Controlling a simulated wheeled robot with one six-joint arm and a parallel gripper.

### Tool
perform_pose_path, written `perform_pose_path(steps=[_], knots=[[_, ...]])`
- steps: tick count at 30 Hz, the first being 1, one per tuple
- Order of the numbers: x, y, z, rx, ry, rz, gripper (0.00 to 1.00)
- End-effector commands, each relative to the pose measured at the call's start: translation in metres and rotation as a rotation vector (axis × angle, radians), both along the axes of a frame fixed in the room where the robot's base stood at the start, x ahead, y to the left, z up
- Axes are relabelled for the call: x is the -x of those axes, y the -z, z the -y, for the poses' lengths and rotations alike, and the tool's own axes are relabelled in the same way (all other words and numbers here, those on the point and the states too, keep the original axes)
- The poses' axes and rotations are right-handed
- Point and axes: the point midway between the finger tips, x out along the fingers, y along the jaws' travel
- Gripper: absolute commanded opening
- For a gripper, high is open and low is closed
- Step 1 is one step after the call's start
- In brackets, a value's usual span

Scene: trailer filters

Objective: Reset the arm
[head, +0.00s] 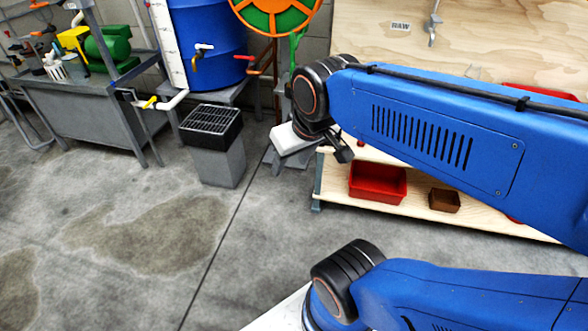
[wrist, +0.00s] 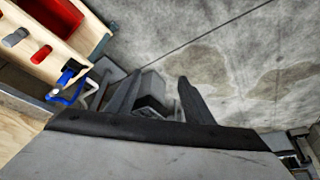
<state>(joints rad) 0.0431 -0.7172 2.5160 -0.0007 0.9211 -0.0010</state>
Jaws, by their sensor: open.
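A wooden bench shelf holds a red bin (head: 378,184) and a brown box (head: 444,200), close to my wrist. A blue barrel (head: 210,50) and a grey workbench (head: 85,110) stand at the back left. The stained concrete floor (head: 120,240) at left is clear.

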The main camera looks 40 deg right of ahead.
Motion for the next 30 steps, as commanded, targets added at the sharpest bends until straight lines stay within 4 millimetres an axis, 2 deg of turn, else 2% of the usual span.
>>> perform_pose_path(steps=[3,7,30], knots=[[0.018,0.002,-0.008,0.0,-0.033,-0.004,0.47],[0.025,0.003,-0.011,0.0,-0.045,-0.007,0.47],[0.025,0.003,-0.011,0.0,-0.046,-0.008,0.47]])
